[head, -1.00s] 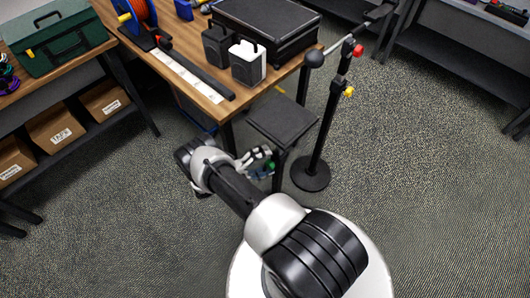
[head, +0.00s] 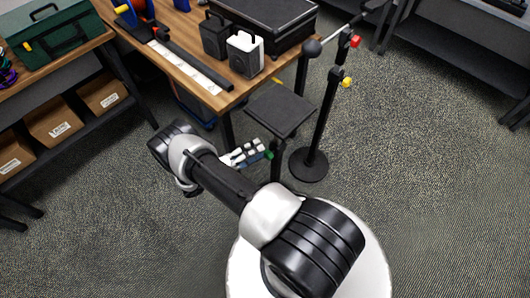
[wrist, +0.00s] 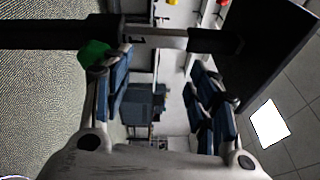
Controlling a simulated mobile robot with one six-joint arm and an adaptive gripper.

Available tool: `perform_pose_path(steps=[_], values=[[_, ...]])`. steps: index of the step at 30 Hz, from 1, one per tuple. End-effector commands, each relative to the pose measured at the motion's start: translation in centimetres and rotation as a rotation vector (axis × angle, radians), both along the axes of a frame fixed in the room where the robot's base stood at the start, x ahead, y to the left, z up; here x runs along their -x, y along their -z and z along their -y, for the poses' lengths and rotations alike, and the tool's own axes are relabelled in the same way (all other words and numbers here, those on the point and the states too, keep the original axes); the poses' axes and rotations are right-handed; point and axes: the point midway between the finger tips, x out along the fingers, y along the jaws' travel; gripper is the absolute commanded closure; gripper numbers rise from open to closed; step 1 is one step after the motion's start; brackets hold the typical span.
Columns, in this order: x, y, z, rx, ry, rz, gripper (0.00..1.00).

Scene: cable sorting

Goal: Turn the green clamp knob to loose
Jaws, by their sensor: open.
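The green clamp knob (head: 269,155) sits on the dark post of a small stand with a black square top (head: 280,110). My gripper (head: 250,153) is open beside the post, its fingers pointing right towards the knob. In the wrist view, the green knob (wrist: 93,53) shows at the tip of the left finger, partly overlapped by it, not centred between the fingers. I cannot tell whether they touch. The gap of my gripper (wrist: 160,80) holds nothing. The dark post (wrist: 55,33) runs across the top of the wrist view.
A taller black stand (head: 318,135) with a red knob (head: 355,41) and a yellow knob (head: 347,82) stands just right. Carpet at right is clear.

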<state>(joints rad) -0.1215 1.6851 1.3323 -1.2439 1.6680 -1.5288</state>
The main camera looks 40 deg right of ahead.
Motion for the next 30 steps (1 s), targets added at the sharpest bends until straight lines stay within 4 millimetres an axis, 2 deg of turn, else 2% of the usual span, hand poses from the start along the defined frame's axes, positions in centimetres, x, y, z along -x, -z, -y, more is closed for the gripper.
perform_pose_path(steps=[1,6,12,15,18,23,26,30], values=[[0.1,0.8,-1.6,0.016,-0.048,0.103,0.46],[0.9,3.3,-6.1,0.05,-0.182,0.545,0.46],[2.6,5.8,-10.4,0.034,-0.301,1.054,0.46],[3.5,6.7,-11.9,0.013,-0.333,1.258,0.46],[4.1,7.3,-12.8,-0.004,-0.351,1.401,0.46],[4.5,7.8,-13.2,-0.019,-0.358,1.507,0.46],[4.4,7.8,-12.5,-0.017,-0.355,1.517,0.46],[4.1,7.8,-10.3,-0.015,-0.353,1.515,0.46]])
